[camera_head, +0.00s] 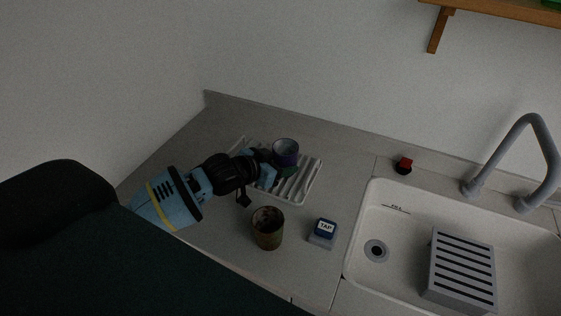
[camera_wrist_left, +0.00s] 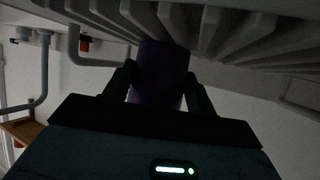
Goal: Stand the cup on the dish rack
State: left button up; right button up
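The purple cup (camera_head: 286,148) stands about upright at the dish rack, its open mouth facing up. The white ribbed dish rack (camera_head: 306,186) lies on the counter. My left gripper (camera_head: 274,167) reaches in from the left and is shut on the cup. In the left wrist view, the dark cup (camera_wrist_left: 160,72) sits between the two fingers (camera_wrist_left: 160,92), with the rack's ribs (camera_wrist_left: 225,35) along the top. The cup's base is close to the ribs; I cannot tell whether it touches. My right gripper is not in view.
A brown, open-topped can (camera_head: 267,229) and a small blue-and-white TAP box (camera_head: 323,232) stand in front of the rack. On the right are a white sink (camera_head: 404,265) with a grey slotted holder (camera_head: 461,270), a grey tap (camera_head: 541,135) and a small red-and-black item (camera_head: 404,166).

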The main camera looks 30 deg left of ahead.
pick_arm(q)
jog(key=o, duration=0.4)
jog(key=shift+r, duration=0.3)
jog(key=shift+p+v, duration=0.5)
jog(key=shift+v, duration=5.5)
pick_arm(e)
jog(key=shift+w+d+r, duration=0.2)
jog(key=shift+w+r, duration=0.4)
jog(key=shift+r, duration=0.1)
pick_arm(q)
jog(key=shift+f, duration=0.15)
jog(key=shift+s, duration=0.1)
